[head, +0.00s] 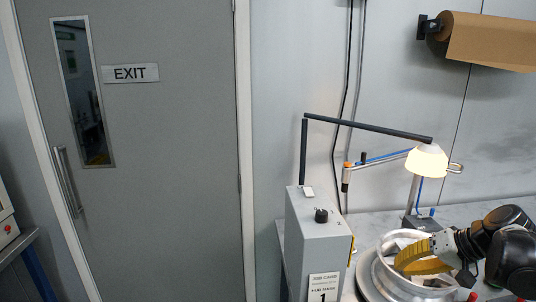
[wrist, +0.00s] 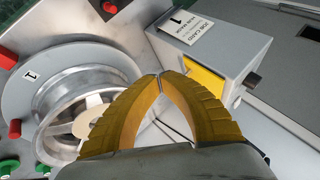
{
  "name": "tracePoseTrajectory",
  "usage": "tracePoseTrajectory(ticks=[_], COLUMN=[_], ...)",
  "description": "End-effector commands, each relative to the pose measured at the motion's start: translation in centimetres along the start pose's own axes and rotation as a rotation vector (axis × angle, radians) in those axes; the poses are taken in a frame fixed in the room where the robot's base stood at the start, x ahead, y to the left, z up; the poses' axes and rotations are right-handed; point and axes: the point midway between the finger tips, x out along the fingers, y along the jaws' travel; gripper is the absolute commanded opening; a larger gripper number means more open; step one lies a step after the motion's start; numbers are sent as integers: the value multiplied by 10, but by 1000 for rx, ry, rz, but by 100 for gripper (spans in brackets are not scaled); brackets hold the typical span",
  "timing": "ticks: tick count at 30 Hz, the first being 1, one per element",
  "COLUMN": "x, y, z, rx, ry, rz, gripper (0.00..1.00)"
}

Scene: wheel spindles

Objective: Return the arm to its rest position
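My arm (head: 482,235) reaches in from the right side of the head view, bent, with its black joints near the right edge. My gripper (head: 402,262) has yellow ribbed fingers and appears over the silver wheel rim (head: 375,262) in that view. In the wrist view the two fingertips of my gripper (wrist: 160,76) meet, with nothing visible between them. The silver rim (wrist: 105,58) lies to the left of and partly behind the fingers there. The fingers hide part of the rim.
A grey box (head: 318,240) with a job card stands left of the rim; the box also shows in the wrist view (wrist: 222,50). A lit lamp (head: 427,161) stands behind the rim. Red knobs (wrist: 15,128) and green knobs (wrist: 8,167) sit around the rim.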

Motion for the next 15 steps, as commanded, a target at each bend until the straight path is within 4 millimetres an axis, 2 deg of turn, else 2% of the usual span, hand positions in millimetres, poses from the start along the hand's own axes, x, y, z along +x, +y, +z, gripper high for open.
tracePoseTrajectory(ticks=[1,6,10,15], x=[6,13,13,11], y=[-24,-77,-101,-114], z=[18,79,127,174], rx=[-23,-114,-212,-341], ry=[-19,-35,-8,58], rz=[38,202,305,387], gripper=[0,0,0,0])
